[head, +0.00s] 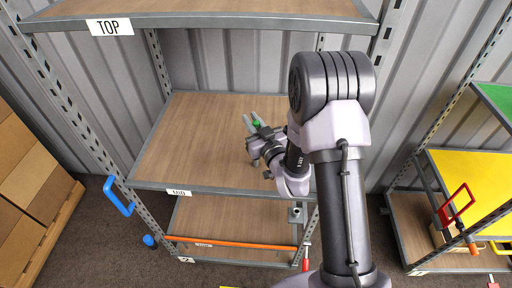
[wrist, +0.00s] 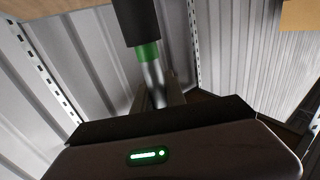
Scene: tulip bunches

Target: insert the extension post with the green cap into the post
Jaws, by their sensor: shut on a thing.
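My gripper (head: 254,127) is above the middle shelf in the head view, shut on the extension post. Its green cap (head: 257,122) shows as a small green spot between the fingers. In the wrist view the metal extension post (wrist: 155,84) rises from behind the gripper body, with a green band (wrist: 148,52) and a dark cylinder (wrist: 135,20) above it. Whether the dark cylinder belongs to the extension post or stands apart, I cannot tell. The receiving post cannot be made out for certain; my arm hides part of the rack's right side.
The wood rack has a top shelf (head: 200,8), an empty middle shelf (head: 190,150) and a lower shelf (head: 225,222). An orange bar (head: 230,242) crosses the lower front. A blue handle (head: 117,197) sticks out at left. A second rack with a yellow shelf (head: 470,180) stands at right.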

